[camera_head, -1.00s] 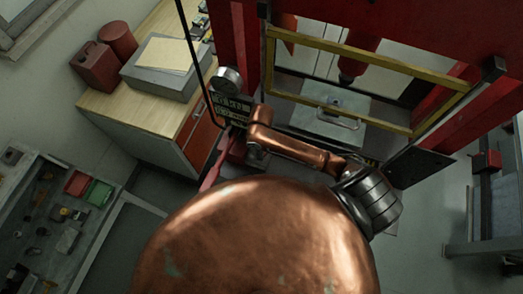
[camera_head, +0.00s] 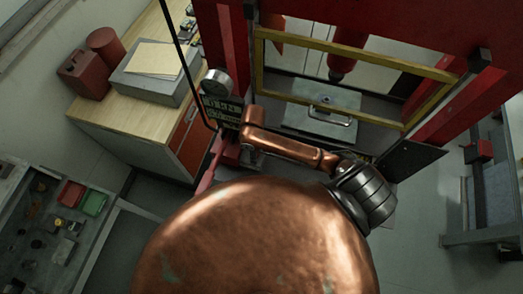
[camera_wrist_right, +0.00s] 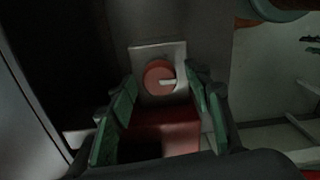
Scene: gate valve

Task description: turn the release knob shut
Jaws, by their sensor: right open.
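My left gripper is not in view.
The red press frame (camera_head: 225,45) carries a yellow guard frame (camera_head: 258,68), a round gauge (camera_head: 217,82) and a label plate. A wooden-topped cabinet (camera_head: 118,113) with a grey box stands at left. A tool tray (camera_head: 25,225) lies lower left. Floor shows at right.

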